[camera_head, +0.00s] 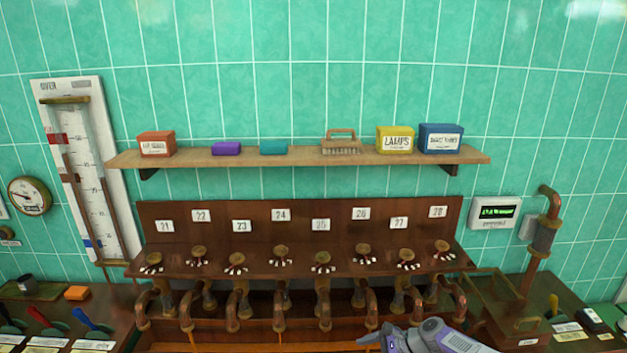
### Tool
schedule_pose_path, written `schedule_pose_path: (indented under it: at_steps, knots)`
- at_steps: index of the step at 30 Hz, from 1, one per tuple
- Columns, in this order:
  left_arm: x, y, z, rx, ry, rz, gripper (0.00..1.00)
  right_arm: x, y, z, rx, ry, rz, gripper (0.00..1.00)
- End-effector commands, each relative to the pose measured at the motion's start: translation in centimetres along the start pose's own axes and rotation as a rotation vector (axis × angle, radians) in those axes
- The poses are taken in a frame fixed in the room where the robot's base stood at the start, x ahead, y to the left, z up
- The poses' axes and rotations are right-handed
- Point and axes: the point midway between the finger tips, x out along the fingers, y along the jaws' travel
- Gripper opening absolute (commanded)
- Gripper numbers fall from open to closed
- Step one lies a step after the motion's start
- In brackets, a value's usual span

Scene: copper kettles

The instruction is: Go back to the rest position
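My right arm shows at the bottom edge, right of centre, as grey and purple links coming in from the lower right. Its gripper end (372,338) points left, in front of the copper pipes under the wooden console (300,243). It is small and partly cut off, so I cannot tell whether its fingers are open or shut, and no held object is clear. My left arm and gripper are out of view.
The console carries several brass knobs below number plates 21 to 28. A wooden shelf (300,158) above holds boxes, including a yellow lamps box (395,139) and a blue box (441,138). Side benches hold levers at left (40,318) and labels at right (567,330).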

Motion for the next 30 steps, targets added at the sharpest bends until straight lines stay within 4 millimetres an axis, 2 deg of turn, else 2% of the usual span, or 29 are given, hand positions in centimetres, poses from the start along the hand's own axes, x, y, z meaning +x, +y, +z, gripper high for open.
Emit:
schedule_pose_path:
  at_steps: [1,3,6,9,12,15,18,21,25,30]
  knots:
    - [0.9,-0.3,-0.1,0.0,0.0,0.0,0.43,2.8,2.2,-0.9,-0.056,0.03,0.033,0.82]
    - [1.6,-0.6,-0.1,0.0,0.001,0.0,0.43,6.0,5.3,-2.1,-0.156,0.083,0.073,0.82]
    - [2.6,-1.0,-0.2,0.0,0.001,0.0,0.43,9.8,10.3,-3.9,-0.31,0.152,0.134,0.82]
    - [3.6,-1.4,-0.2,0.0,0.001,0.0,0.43,12.5,15.7,-5.6,-0.47,0.21,0.2,0.82]
    - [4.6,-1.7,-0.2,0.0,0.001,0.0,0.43,14.2,21.2,-7.0,-0.634,0.256,0.27,0.82]
    - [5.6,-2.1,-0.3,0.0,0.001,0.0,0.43,14.8,26.7,-8.2,-0.801,0.288,0.342,0.82]
    - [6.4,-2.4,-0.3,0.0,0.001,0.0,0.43,14.6,31.5,-8.8,-0.951,0.308,0.406,0.82]
    - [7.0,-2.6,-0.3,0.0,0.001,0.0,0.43,14.0,35.0,-9.1,-1.069,0.317,0.455,0.82]
    - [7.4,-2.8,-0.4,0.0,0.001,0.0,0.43,13.2,37.6,-9.1,-1.165,0.322,0.492,0.82]
    - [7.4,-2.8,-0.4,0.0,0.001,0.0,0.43,12.8,38.4,-9.0,-1.201,0.325,0.504,0.82]
